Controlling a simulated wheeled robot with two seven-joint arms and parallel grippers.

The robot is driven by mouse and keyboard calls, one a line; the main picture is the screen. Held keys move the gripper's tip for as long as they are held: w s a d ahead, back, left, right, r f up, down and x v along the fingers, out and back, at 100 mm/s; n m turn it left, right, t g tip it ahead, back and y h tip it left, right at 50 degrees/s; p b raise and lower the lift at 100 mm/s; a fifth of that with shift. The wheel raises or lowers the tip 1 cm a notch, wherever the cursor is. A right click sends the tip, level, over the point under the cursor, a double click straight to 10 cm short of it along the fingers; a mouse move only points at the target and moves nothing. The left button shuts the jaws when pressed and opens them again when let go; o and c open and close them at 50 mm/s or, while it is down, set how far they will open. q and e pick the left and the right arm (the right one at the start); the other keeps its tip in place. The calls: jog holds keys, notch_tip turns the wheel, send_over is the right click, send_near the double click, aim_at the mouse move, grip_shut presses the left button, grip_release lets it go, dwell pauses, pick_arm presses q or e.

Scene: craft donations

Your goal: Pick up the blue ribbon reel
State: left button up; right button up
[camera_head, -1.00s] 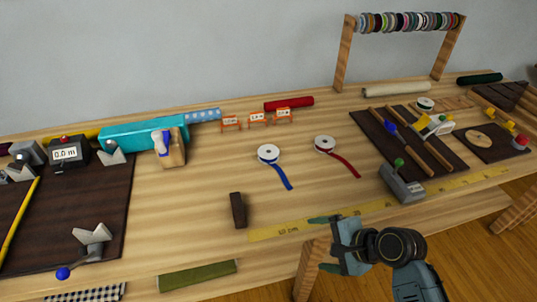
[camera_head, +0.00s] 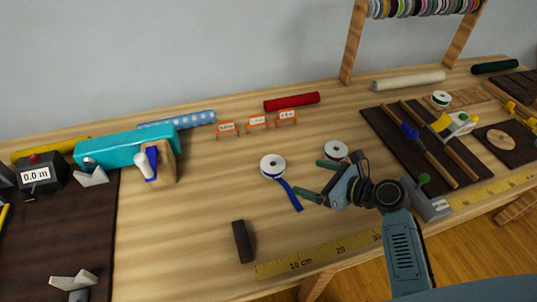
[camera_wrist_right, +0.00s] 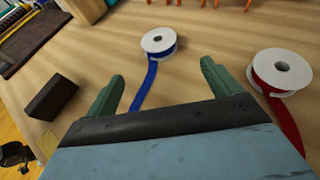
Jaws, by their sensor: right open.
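The blue ribbon reel (camera_head: 272,166) is a white spool lying flat on the wooden table, its blue tail running toward the front right. In the right wrist view the blue ribbon reel (camera_wrist_right: 158,42) lies ahead of the fingers, with its tail between them. My right gripper (camera_head: 320,179) is open and empty, just right of the blue reel in the head view, near its tail. The fingers also show spread in the right wrist view (camera_wrist_right: 161,84). A similar reel with red ribbon (camera_wrist_right: 280,71) is to the right. My left gripper is not in view.
The red ribbon reel (camera_head: 335,150) stands close behind my right gripper, partly hidden. A dark brown block (camera_head: 243,241) lies nearer the front edge, by a yellow ruler strip (camera_head: 310,256). Small orange-framed signs (camera_head: 257,122) stand behind the reels.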

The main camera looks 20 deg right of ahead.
aim_at(279, 168)
jog(key=b+x, duration=0.1)
jog(key=x, duration=0.5)
jog(key=shift+w+a+f+b, duration=0.1)
jog(key=shift+a+f+b, duration=0.05)
jog(key=shift+a+b, duration=0.2)
jog(key=shift+w+a, duration=0.15)
jog(key=b+x, duration=0.1)
jog(key=x, duration=0.3)
jog(key=shift+w, duration=0.25)
jog(key=shift+w+a+f+b, duration=0.15)
jog(key=shift+w+a+b, duration=0.05)
jog(key=shift+w+b, duration=0.15)
jog(key=shift+c, duration=1.1)
jog(key=c, duration=0.4)
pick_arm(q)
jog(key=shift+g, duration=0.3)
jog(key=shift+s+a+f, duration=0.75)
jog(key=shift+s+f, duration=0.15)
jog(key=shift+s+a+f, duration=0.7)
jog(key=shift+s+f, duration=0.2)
pick_arm(e)
jog(key=c, duration=0.4)
